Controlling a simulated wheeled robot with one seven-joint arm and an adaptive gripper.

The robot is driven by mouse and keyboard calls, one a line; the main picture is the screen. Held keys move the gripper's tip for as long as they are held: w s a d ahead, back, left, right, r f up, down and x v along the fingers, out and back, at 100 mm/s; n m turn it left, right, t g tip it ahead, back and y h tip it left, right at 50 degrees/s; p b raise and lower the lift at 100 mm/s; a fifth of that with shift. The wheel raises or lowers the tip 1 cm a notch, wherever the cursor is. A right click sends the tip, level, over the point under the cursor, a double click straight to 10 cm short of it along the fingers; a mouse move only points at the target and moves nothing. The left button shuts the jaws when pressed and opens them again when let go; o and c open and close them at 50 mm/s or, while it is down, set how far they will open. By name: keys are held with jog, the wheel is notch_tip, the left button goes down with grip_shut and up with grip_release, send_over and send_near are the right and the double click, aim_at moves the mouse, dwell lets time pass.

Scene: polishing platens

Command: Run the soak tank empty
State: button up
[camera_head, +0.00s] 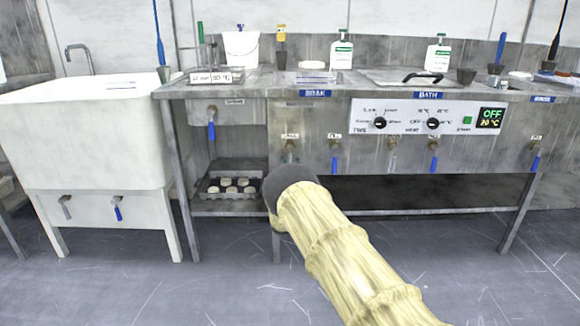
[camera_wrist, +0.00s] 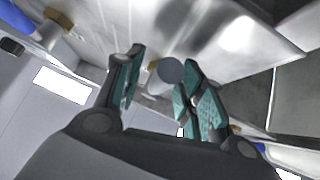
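The soak tank sits in the steel bench under the blue SOAK label (camera_head: 315,93); its inside is not visible. On the bench front below the label are a small tagged valve (camera_head: 289,148) and a valve with a blue lever (camera_head: 335,150). My gripper (camera_wrist: 163,57) is open in the wrist view, its teal-padded fingers apart. A round grey end (camera_wrist: 171,70) shows between the fingers; I cannot tell whether they touch it. In the head view my sleeved arm and its dark end hide the fingers, just below the tagged valve.
A white sink (camera_head: 90,130) stands at left. The BATH control panel (camera_head: 425,117) reads OFF and 20 °C, with blue-levered valves (camera_head: 433,155) below. A tray of pale discs (camera_head: 230,185) sits on the lower shelf. A blue lever (camera_wrist: 12,47) is at the wrist view's upper left. The floor is clear.

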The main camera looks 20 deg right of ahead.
jog(key=v, duration=1.1)
jog(key=shift+f, duration=0.25)
jog(key=shift+s+f, duration=0.1)
jog(key=shift+s, duration=0.05)
jog(key=s+f+n+g+y, duration=0.2)
jog(key=s+f+g+y, duration=0.25)
jog(key=s+f, duration=0.7)
jog(key=s+f+n+g+y, duration=0.2)
jog(key=s+f+g+y, duration=0.25)
jog(key=s+f, duration=0.75)
jog(key=s+a+f+g+y, duration=0.1)
jog(key=s+a+f+g, duration=0.2)
jog(key=s, duration=0.8)
jog(key=s+a+f+n+g+y, duration=0.1)
jog(key=s+a+f+g, duration=0.2)
jog(key=s, duration=0.8)
jog(key=s+a+f+g+y, duration=0.1)
jog(key=s+f+g+y, duration=0.3)
jog(key=s, duration=0.6)
jog(key=s+a+r+g+h, duration=0.1)
jog(key=s+r+g, duration=0.1)
jog(key=s, duration=0.4)
jog(key=s+a+r+g+h, duration=0.1)
jog(key=s+a+r+g, duration=0.1)
jog(key=s, duration=0.3)
notch_tip(320, 180, up, 38)
jog(key=p, duration=3.8)
jog(key=shift+s+p, duration=0.3)
jog(key=shift+p, duration=0.1)
